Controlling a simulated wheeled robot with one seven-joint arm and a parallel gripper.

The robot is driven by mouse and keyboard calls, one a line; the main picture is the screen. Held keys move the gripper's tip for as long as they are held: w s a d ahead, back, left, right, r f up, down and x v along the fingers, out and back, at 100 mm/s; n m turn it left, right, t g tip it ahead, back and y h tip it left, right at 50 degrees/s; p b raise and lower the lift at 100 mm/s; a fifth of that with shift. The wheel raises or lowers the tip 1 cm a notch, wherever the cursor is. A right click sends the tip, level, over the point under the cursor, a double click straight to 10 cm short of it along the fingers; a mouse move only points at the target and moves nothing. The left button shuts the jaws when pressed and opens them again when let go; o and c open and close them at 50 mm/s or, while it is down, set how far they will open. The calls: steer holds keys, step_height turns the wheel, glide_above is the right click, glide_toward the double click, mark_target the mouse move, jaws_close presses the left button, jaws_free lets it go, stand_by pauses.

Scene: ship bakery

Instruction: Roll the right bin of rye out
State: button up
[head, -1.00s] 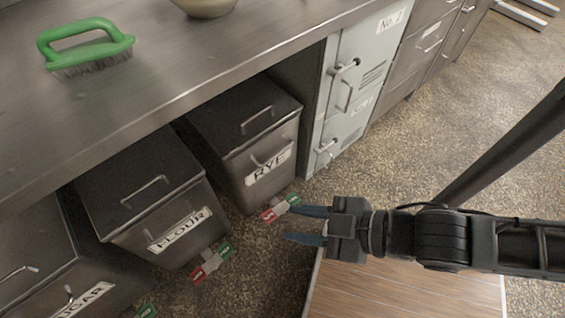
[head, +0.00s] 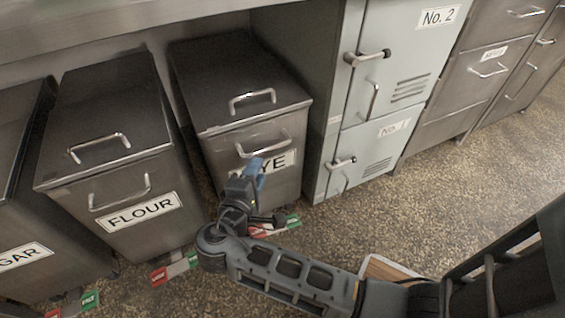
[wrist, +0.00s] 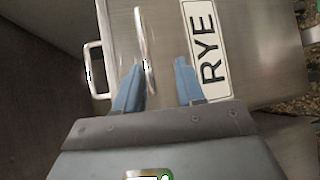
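The rye bin (head: 255,110) is a dark steel bin with a sloped lid, the rightmost of the bins under the counter. It has a lid handle (head: 252,100), a front pull handle (head: 262,146) and a RYE label (wrist: 208,50). A red and green pedal (head: 262,231) sits at its foot, partly behind my arm; its position I cannot tell. My gripper (head: 255,166) is at the bin's front, over the label's left part. In the wrist view its blue fingers (wrist: 158,68) are apart, with the front handle (wrist: 142,45) close to the left finger. Contact is unclear.
The flour bin (head: 110,160) and sugar bin (head: 22,200) stand to the left. Pale lockers (head: 375,100) stand close on the right, drawers (head: 480,70) beyond. The counter (head: 110,28) overhangs the bins. Speckled floor in front is open, with a wooden board (head: 380,268) partly behind my arm.

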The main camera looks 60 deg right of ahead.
mark_target(268, 149)
steer(key=shift+m+g+h, duration=0.5)
steer(key=shift+h, duration=0.1)
steer(key=x, duration=0.2)
steer(key=r+b+x, duration=0.1)
steer(key=x, duration=0.2)
steer(key=b+x, duration=0.1)
steer(key=x, duration=0.2)
steer(key=shift+w+d+r, duration=0.15)
steer(key=shift+r, duration=0.1)
jaws_close()
